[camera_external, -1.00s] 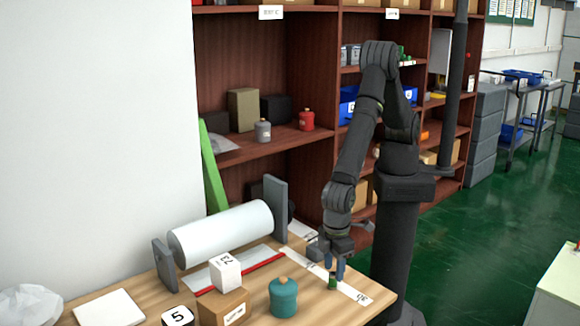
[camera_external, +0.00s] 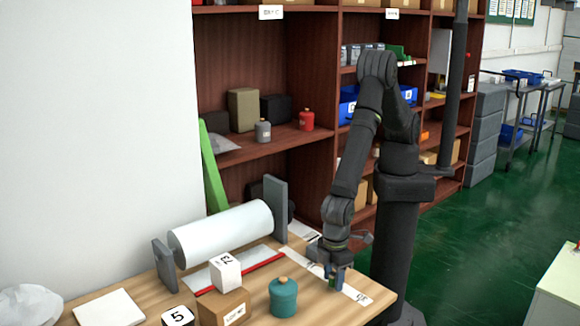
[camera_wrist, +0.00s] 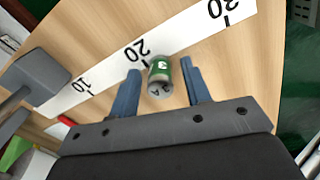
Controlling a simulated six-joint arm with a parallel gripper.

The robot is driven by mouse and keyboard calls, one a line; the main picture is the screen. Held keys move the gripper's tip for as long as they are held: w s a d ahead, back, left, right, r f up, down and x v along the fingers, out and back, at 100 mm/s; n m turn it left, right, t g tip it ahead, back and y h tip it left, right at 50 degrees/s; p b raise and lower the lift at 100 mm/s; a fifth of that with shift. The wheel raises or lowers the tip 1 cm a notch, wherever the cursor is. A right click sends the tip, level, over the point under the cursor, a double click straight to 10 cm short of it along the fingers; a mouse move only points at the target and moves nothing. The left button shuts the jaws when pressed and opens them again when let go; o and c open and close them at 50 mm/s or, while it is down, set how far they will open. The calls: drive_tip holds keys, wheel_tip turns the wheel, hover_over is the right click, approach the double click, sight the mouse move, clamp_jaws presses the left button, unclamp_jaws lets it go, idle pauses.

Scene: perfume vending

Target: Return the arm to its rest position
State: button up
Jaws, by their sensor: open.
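My gripper (camera_external: 336,277) is low over the right end of the wooden table in the external view. In the wrist view its two blue fingers (camera_wrist: 159,88) are open, one on each side of a small green cylinder (camera_wrist: 160,74) marked with a 3. A gap shows on both sides of the cylinder. The cylinder stands beside the white ruler strip (camera_wrist: 184,36), near its 20 mark. In the external view the fingers mostly hide the cylinder.
A teal jar (camera_external: 284,298), a cardboard box (camera_external: 222,308) with a white numbered cube (camera_external: 226,270) on it and a paper roll (camera_external: 222,232) on a stand are to the left. A shelf (camera_external: 268,160) stands behind. Green floor is open at the right.

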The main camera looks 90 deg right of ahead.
wheel_tip(320, 180, up, 4)
drive_tip(key=shift+r, duration=0.1)
drive_tip(key=w+d+r, duration=0.6)
drive_tip(key=d+r, duration=0.1)
drive_tip(key=d, duration=0.3)
hover_over(279, 276)
drive_tip(key=f, duration=0.2)
wheel_tip(279, 276, down, 10)
drive_tip(key=shift+f, duration=0.1)
drive_tip(key=shift+w+r, duration=0.1)
drive_tip(key=shift+r, duration=1.35)
drive_tip(key=shift+f, duration=0.15)
